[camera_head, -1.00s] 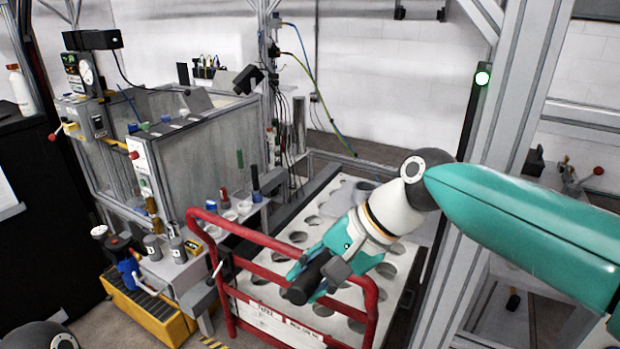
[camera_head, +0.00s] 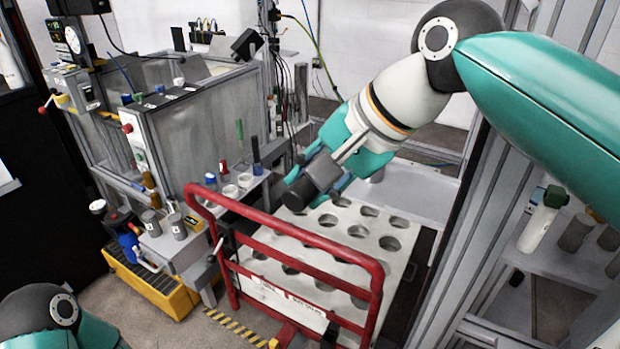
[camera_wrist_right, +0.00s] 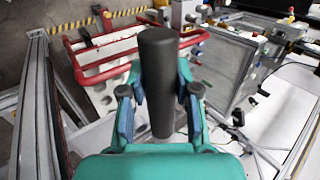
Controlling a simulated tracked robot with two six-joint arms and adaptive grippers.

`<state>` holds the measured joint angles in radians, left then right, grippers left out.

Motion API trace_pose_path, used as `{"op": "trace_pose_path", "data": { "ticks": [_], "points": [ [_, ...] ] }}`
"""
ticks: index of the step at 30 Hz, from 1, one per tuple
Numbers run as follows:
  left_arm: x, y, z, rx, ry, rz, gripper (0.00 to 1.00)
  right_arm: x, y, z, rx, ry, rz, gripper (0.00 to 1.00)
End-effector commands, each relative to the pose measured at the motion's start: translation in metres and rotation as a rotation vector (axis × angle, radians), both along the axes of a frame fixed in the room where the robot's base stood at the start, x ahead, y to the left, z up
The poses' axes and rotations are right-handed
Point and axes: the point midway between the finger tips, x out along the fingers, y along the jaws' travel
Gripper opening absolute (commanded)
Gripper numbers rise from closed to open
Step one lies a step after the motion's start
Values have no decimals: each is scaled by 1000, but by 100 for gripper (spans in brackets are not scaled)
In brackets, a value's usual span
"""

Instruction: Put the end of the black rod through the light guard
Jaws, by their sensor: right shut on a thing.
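The black rod (camera_head: 314,180) is a thick dark cylinder. My right gripper (camera_head: 332,168) is shut on it and holds it tilted above the white plate with round holes, behind the red rail. In the right wrist view the rod (camera_wrist_right: 158,80) stands between the two fingers of the right gripper (camera_wrist_right: 157,105); its far end sticks out past them. I cannot pick out the light guard for certain; the grey frame post (camera_head: 455,240) at right is partly hidden by my right arm. My left gripper is out of view.
The red rail (camera_head: 290,250) stands in front of the holed plate (camera_head: 345,228). A glass-walled machine (camera_head: 205,135) is at left, with a small shelf of vials beside it. A yellow tray (camera_head: 150,285) lies on the floor at left.

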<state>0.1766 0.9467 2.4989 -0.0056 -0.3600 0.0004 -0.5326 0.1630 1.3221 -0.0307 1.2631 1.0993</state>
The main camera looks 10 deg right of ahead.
Motion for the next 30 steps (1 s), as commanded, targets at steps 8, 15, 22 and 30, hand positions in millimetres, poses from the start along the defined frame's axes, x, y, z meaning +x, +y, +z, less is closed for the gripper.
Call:
{"op": "trace_pose_path", "data": {
  "ticks": [8,15,22,30],
  "points": [
    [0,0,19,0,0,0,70,24,-17,4,0,0,-2,0],
    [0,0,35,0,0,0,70,48,-34,4,1,0,-2,0],
    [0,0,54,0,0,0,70,70,-50,5,0,1,1,0],
    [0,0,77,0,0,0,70,97,-68,5,0,1,1,0]
  ]
}}
